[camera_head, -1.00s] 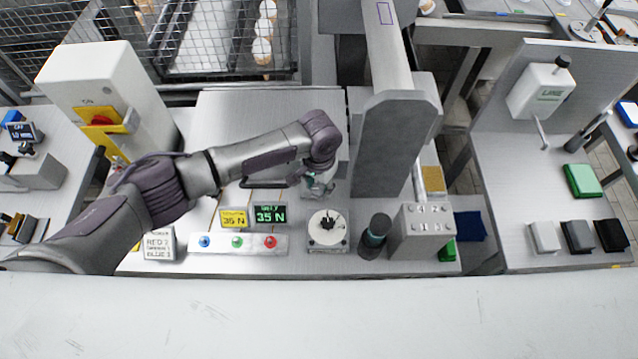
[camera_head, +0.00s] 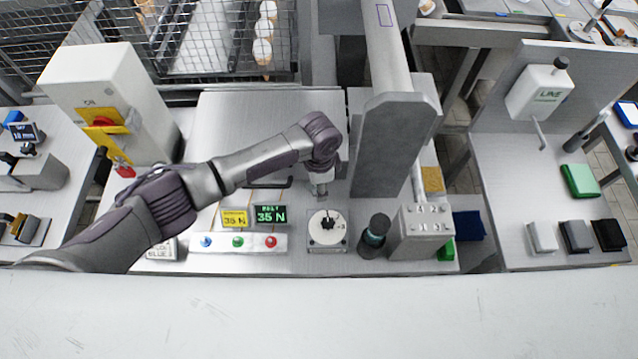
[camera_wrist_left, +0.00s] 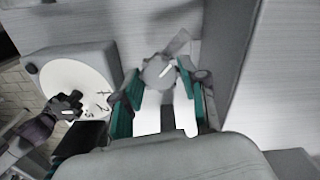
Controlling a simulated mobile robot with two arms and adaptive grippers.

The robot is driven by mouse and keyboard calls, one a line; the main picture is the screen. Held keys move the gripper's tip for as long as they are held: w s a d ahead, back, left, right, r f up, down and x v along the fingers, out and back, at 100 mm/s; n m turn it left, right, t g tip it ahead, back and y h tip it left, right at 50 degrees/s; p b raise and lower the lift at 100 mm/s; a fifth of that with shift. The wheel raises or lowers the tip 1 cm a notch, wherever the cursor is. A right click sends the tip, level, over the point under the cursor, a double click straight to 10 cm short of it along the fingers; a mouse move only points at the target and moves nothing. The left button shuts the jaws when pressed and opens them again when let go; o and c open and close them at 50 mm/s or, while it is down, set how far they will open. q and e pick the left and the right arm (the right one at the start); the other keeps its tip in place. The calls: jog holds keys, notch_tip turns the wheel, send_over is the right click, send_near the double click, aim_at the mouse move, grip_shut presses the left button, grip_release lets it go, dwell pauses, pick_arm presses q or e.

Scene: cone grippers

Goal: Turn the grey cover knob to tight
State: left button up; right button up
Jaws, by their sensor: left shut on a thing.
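The grey cover knob (camera_wrist_left: 158,72), round with a pale mark on top, shows in the left wrist view between my fingers. My left gripper (camera_wrist_left: 160,88) has teal-padded fingers, one on each side of it, and is shut on it. In the head view this gripper (camera_head: 320,188) points down just behind the white dial; the knob is hidden or too small to tell there. The white dial with a black knob (camera_head: 327,228) stands in front of the gripper, and also shows in the left wrist view (camera_wrist_left: 75,85). My right gripper is not seen.
Two small displays, yellow (camera_head: 234,218) and green (camera_head: 270,215), stand left of the dial behind a strip of buttons (camera_head: 238,243). A dark cylinder (camera_head: 374,236), a grey block (camera_head: 420,231) and a thick grey column (camera_head: 394,145) stand to the right.

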pick_arm(q)
jog(key=m, duration=0.4)
jog(key=shift+m, duration=0.3)
jog(key=m, duration=0.4)
jog(key=shift+m, duration=0.3)
jog(key=o, duration=1.1)
jog(key=shift+o, duration=0.2)
jog(key=shift+r, duration=0.15)
notch_tip(320, 180, up, 12)
jog(key=shift+f, duration=0.2)
